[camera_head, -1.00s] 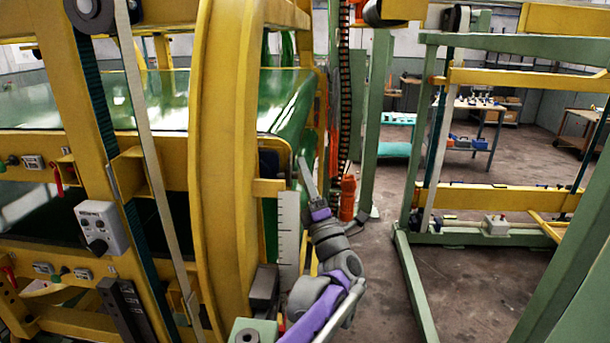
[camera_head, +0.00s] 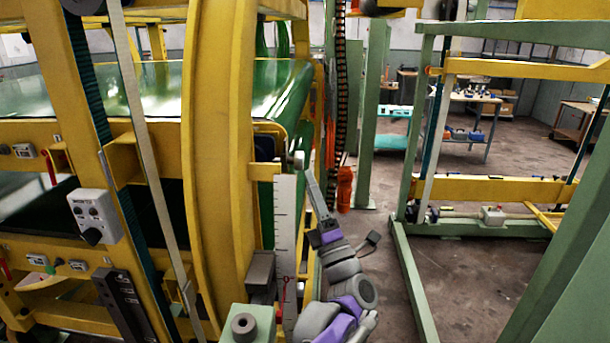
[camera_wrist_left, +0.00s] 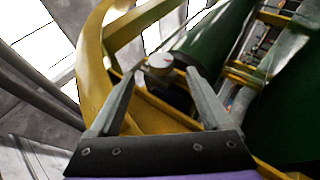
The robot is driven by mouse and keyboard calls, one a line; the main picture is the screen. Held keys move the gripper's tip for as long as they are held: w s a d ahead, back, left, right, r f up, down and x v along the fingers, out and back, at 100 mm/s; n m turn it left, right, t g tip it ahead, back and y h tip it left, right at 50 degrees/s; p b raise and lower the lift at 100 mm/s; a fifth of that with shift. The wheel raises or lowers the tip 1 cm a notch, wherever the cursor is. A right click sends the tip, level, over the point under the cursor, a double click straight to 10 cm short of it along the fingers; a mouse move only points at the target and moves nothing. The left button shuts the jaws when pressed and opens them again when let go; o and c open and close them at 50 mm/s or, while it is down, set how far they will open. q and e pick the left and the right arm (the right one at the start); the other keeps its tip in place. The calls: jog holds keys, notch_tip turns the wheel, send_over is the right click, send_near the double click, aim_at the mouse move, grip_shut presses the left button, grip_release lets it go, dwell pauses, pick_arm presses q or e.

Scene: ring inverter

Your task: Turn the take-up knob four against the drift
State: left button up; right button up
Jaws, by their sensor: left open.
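A round pale grey knob (camera_wrist_left: 160,63) with a red mark on its face shows in the left wrist view, ahead of my left gripper (camera_wrist_left: 163,80). The two fingers are apart, one on each side of the knob in the picture; I see no contact. In the head view my left gripper (camera_head: 306,172) points upward beside the yellow ring frame, its fingers overlapping edge-on. A small pale grey piece (camera_head: 298,159) at its tip looks like the same knob. No number on the knob is readable. My right gripper is not in view.
A white graduated scale (camera_head: 287,225) stands just left of my left arm. The large yellow ring (camera_head: 217,160) and green belt (camera_head: 150,92) fill the left side. A green frame (camera_head: 405,250) stands to the right, with open floor (camera_head: 455,285) inside it.

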aim_at(303, 164)
pick_arm(q)
jog(key=v, duration=0.3)
notch_tip(303, 164, up, 7)
jog(key=s+m+g+h, duration=0.2)
jog(key=m+g+h, duration=0.3)
jog(key=g, duration=0.2)
jog(key=x, duration=1)
jog(key=shift+w+a+r, duration=0.1)
jog(key=shift+w+a, duration=0.05)
jog(key=shift+w, duration=0.2)
grip_shut()
